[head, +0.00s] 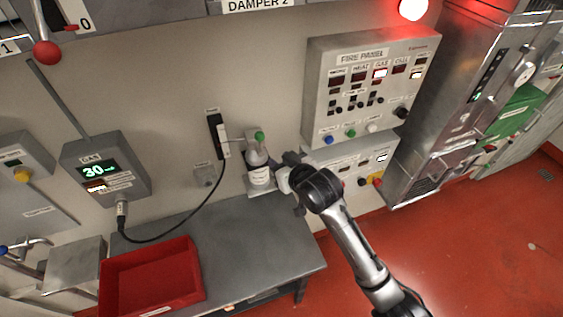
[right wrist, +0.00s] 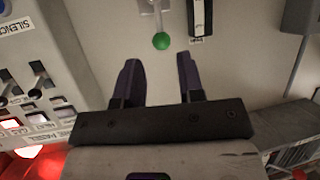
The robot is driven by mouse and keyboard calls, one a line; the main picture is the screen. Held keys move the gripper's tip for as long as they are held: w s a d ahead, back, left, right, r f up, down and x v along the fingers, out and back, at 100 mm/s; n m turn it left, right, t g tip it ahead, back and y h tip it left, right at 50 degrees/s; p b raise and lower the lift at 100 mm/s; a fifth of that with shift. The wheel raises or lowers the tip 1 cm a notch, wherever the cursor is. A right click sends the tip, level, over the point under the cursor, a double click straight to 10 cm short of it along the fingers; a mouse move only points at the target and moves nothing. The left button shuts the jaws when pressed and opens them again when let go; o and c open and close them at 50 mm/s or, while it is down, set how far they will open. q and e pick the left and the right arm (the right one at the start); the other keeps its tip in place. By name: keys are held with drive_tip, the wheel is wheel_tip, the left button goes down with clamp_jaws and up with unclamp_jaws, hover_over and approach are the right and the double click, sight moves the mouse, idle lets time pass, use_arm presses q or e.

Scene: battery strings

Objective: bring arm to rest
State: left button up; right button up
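My right arm reaches up from the lower right in the head view. My left gripper is not in view.
The fire panel (head: 365,85) and a lower switch box (head: 352,165) are close to the right gripper. A grey table (head: 260,240) stands below, with a red tray (head: 150,278) on its left. A black cable (head: 190,222) hangs from the wall. Open red floor lies at right.

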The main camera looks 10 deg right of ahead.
idle(0.3)
drive_tip(key=s+d+r+h+p, duration=0.1)
drive_tip(key=s+d+r+h, duration=0.2)
drive_tip(key=s+d+r, duration=0.35)
drive_tip(key=s+d+f+m+g+p, duration=0.1)
drive_tip(key=s+d+f+g+p, duration=0.1)
drive_tip(key=s+f, duration=0.4)
drive_tip(key=s+d+f+g+h+p, duration=0.1)
drive_tip(key=s+f, duration=0.6)
drive_tip(key=s, duration=1)
drive_tip(key=s+d+f+m+g+h+p, duration=0.1)
drive_tip(key=s+d+f+g+p, duration=0.2)
drive_tip(key=s+f, duration=0.4)
drive_tip(key=s+d+g, duration=0.1)
drive_tip(key=s+g, duration=0.1)
drive_tip(key=s, duration=0.3)
drive_tip(key=shift+d+m+g+p, duration=0.3)
drive_tip(key=shift+d+g+p, duration=0.05)
drive_tip(key=shift+g, duration=0.05)
